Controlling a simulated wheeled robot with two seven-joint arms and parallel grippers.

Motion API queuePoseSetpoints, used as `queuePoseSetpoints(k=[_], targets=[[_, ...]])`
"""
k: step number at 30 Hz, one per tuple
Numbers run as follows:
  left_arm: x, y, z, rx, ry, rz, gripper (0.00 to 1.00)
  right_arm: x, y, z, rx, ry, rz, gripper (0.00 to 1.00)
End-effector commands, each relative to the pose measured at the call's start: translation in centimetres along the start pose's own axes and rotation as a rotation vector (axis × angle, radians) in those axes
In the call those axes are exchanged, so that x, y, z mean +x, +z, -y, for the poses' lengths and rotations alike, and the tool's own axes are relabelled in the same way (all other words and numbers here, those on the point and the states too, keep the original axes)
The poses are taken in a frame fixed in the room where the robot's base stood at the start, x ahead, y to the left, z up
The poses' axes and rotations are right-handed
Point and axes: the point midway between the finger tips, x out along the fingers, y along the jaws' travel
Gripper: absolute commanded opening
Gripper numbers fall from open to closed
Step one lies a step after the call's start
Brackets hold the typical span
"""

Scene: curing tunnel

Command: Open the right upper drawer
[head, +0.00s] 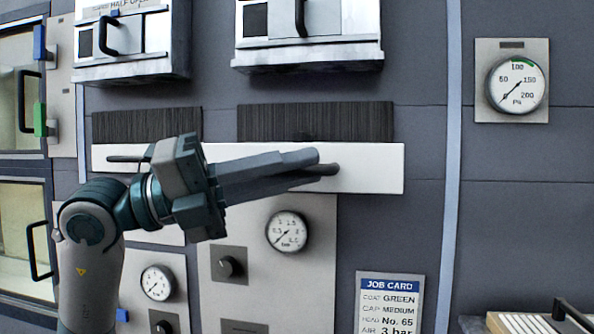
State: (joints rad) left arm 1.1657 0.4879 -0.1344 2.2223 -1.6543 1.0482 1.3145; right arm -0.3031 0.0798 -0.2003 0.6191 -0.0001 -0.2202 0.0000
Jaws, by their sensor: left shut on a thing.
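A long white front panel (374,168) runs across the middle of the head view, below two dark bristled strips. I take its right part as the right upper drawer's front; it appears closed, though I cannot tell for sure. My left gripper (325,163) reaches across it from the left, its long grey fingers pointing right. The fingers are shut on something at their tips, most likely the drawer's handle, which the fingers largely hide. A dark handle (124,158) shows at the left part of the white front. My right gripper is not in view.
Two boxes with black handles, left (130,45) and right (308,40), project above. Gauges (287,231) and a knob (230,266) sit below. A job card (389,302) hangs lower right. A pressure gauge (517,82) is at upper right. A tray (520,322) shows at the bottom right.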

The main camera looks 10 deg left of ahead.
Motion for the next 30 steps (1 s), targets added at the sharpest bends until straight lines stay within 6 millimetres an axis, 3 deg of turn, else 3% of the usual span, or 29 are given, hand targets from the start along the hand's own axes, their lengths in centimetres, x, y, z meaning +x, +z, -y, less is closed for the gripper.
queuePoseSetpoints(k=[17, 18, 19, 30], targets=[[-0.32, -0.81, 0.55, 0.000, 0.001, -0.001, 0.00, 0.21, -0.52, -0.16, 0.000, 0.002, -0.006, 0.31], [-0.32, -0.80, 0.55, 0.000, 0.001, 0.000, 0.16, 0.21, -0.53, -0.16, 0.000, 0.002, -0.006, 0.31], [-0.32, -0.80, 0.55, 0.000, 0.001, 0.000, 0.19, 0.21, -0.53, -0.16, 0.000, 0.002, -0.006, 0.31], [-0.33, -0.76, 0.62, 0.001, -0.001, 0.001, 0.19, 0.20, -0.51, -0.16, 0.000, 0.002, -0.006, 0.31]])
